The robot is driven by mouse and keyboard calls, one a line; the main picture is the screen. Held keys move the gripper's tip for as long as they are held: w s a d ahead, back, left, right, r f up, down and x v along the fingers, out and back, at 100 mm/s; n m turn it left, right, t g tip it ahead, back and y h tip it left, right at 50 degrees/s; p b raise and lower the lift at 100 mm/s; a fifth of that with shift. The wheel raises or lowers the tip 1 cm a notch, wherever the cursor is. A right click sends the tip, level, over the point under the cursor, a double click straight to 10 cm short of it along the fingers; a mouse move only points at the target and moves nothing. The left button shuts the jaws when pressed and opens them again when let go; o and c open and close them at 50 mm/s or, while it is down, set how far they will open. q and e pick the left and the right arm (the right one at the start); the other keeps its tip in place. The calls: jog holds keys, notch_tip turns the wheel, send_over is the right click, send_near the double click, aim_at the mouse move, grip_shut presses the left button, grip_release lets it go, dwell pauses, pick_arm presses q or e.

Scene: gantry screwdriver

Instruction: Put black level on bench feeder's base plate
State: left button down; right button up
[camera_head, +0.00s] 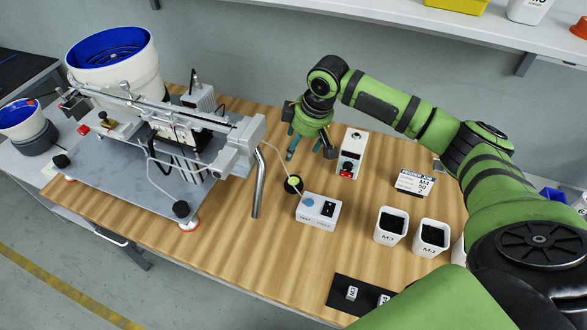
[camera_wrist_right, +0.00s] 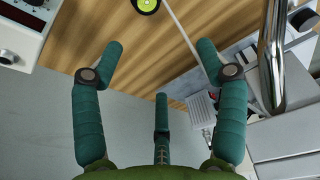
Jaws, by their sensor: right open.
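The black level (camera_head: 293,185), a small round disc with a yellow-green centre, lies on the wooden bench top. It also shows at the top edge of the right wrist view (camera_wrist_right: 146,5), partly cut off. The bench feeder's base plate (camera_head: 120,182) is a grey marbled slab at the left, on black knobbed feet. My right gripper (camera_head: 310,154) is open and empty over the bench, behind the level and apart from it. In the right wrist view, its teal fingers (camera_wrist_right: 160,62) are spread, with nothing between them. My left gripper is not in view.
A bent metal tube (camera_head: 259,185) stands between the feeder and the level. A white control box (camera_head: 317,212) sits just right of the level, with a red-knobbed box (camera_head: 351,153) behind. Two bins of black parts (camera_head: 390,226) (camera_head: 432,238) stand at right.

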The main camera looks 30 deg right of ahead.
jog(key=w+d+b+x, duration=0.1)
jog(key=b+x, duration=0.2)
jog(key=x, duration=0.1)
jog(key=b, duration=0.7)
send_over(294, 181)
jog(key=s, duration=0.2)
jog(key=f, duration=0.6)
jog(key=shift+w+d+f, duration=0.2)
jog(key=shift+d+f, duration=0.15)
jog(key=shift+a+f, duration=0.1)
jog(key=shift+f, duration=0.3)
jog(key=shift+a+f, duration=0.1)
jog(key=shift+f, duration=0.25)
jog(key=x, duration=0.4)
jog(key=shift+w+d+f+p, duration=0.15)
jog(key=shift+d+f+p, duration=0.15)
jog(key=shift+f, duration=0.35)
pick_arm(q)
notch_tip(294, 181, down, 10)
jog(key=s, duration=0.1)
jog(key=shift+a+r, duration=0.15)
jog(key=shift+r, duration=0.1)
pick_arm(e)
jog(key=shift+c, duration=0.4)
